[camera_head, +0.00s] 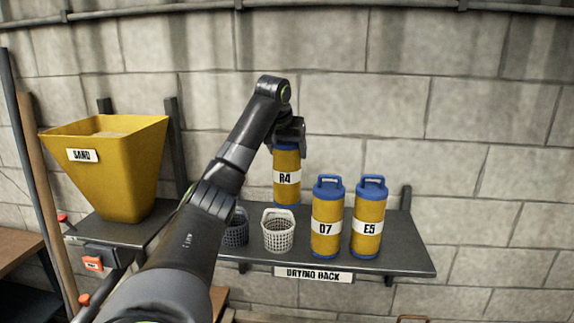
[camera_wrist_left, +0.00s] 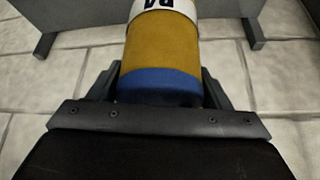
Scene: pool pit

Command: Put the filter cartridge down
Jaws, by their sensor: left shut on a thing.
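The filter cartridge R4 (camera_head: 287,188), yellow with blue ends and a white label, hangs upright from my left gripper (camera_head: 287,142) in the head view. In the left wrist view, my left gripper (camera_wrist_left: 160,88) is shut around the blue end of the cartridge (camera_wrist_left: 160,48). Its handle is hidden. The cartridge's lower end shows at or just above the drying rack (camera_head: 400,258); I cannot tell whether it touches. Cartridges D7 (camera_head: 326,222) and E5 (camera_head: 368,222) stand upright on the rack to its right. My right gripper is out of view.
A white basket (camera_head: 278,234) stands in front of R4, and a dark basket (camera_head: 236,230) is left of it. The rack is bare right of E5. A yellow sand hopper (camera_head: 112,175) stands at the left. A block wall (camera_head: 480,110) is behind.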

